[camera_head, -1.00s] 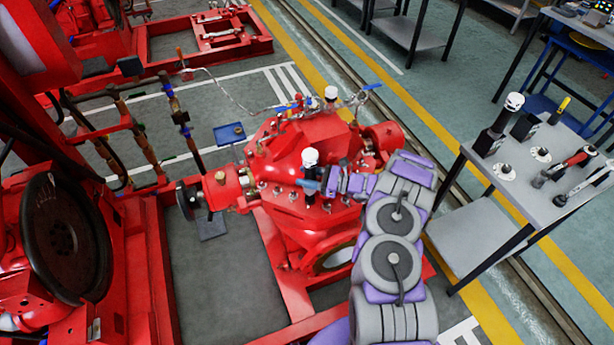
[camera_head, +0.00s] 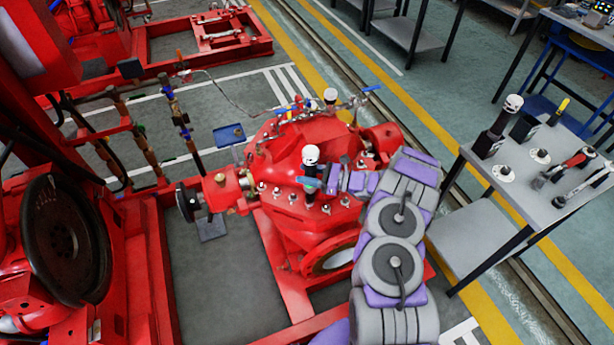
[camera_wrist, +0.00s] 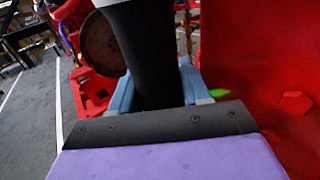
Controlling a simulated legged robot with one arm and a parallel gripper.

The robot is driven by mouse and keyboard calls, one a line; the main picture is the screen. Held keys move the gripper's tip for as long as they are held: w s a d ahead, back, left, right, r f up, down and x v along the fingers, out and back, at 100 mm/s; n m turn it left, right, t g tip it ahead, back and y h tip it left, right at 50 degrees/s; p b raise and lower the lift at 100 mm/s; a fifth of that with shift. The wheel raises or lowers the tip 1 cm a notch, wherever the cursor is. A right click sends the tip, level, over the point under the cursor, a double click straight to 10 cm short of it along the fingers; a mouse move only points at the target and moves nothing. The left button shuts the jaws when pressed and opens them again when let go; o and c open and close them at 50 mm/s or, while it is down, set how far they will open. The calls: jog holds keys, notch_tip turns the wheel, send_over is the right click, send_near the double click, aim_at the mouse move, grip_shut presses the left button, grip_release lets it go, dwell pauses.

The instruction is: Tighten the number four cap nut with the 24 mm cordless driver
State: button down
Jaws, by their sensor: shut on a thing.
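My gripper (camera_head: 310,183) is over the red pump casing (camera_head: 292,155), shut on a black upright driver with a white top (camera_head: 311,154). In the wrist view the driver's black body (camera_wrist: 152,50) stands between the blue fingers (camera_wrist: 160,92) of my gripper. The driver's lower end is over the row of cap nuts (camera_head: 291,198) along the casing's flange. Whether its socket sits on a nut, and on which one, I cannot tell. In the wrist view, a red hex shape (camera_wrist: 295,102) shows at right.
A grey tool table (camera_head: 540,200) at right holds another black driver with a white top (camera_head: 499,125) and several hand tools. A blue tray (camera_head: 229,134) is behind the pump. Red pipework and a dark flywheel (camera_head: 66,240) stand at left.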

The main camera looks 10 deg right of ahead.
aim_at(307, 164)
jog(key=shift+a+r+p, duration=0.1)
jog(key=shift+r+p, duration=0.55)
jog(key=shift+r, duration=1.8)
